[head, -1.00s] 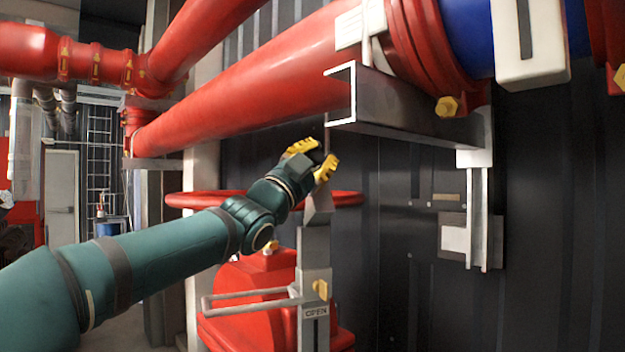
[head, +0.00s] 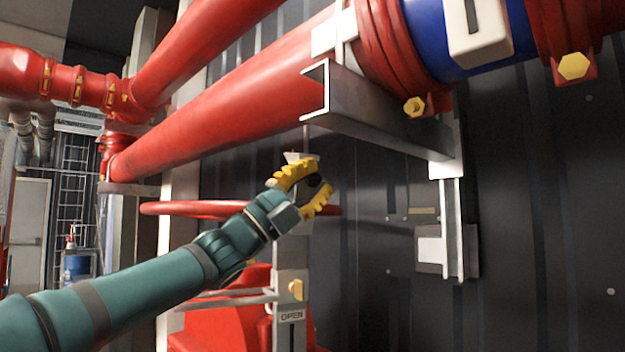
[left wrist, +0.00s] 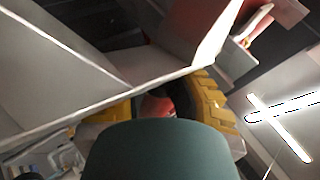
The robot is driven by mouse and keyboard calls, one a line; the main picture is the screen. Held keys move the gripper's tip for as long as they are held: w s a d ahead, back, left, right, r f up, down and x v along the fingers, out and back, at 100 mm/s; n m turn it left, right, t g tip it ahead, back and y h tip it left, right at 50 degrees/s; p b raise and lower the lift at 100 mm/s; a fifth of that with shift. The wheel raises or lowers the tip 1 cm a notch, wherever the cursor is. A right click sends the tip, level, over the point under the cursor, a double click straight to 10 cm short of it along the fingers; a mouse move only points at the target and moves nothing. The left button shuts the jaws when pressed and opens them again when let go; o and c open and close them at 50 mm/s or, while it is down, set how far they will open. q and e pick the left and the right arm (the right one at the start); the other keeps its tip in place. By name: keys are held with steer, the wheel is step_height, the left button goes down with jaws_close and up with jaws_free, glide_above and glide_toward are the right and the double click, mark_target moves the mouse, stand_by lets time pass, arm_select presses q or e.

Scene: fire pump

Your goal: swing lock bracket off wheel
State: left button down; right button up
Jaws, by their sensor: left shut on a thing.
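The lock bracket (head: 292,284) is a grey upright metal bar in the lower middle of the head view, with an OPEN plate. The red wheel (head: 185,208) shows behind it as a thin rim, seen nearly edge-on. My left gripper (head: 322,185) is shut on the upper part of the bracket, at about wheel height. Its yellow fingers and hand hide much of the bracket there. In the left wrist view, pale metal surfaces of the bracket (left wrist: 55,70) cross close in front of the yellow fingers. The exact finger contact is hidden. My right gripper is not in view.
A large red pipe (head: 225,115) and a grey steel beam (head: 375,115) run above my left gripper. A red valve body (head: 225,325) stands below the wheel. A pale wall strut (head: 452,235) is at right. Dark wall panels lie behind, with open space before them.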

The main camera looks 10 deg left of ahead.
arm_select(q)
steer(key=shift+s+f+m+g, duration=0.15)
steer(key=shift+f+m+g, duration=0.05)
steer(key=shift+m+g, duration=0.3)
steer(key=shift+h, duration=0.3)
steer(key=c, duration=0.7)
jaws_free()
steer(key=shift+s+a, duration=0.1)
steer(key=shift+c, duration=0.2)
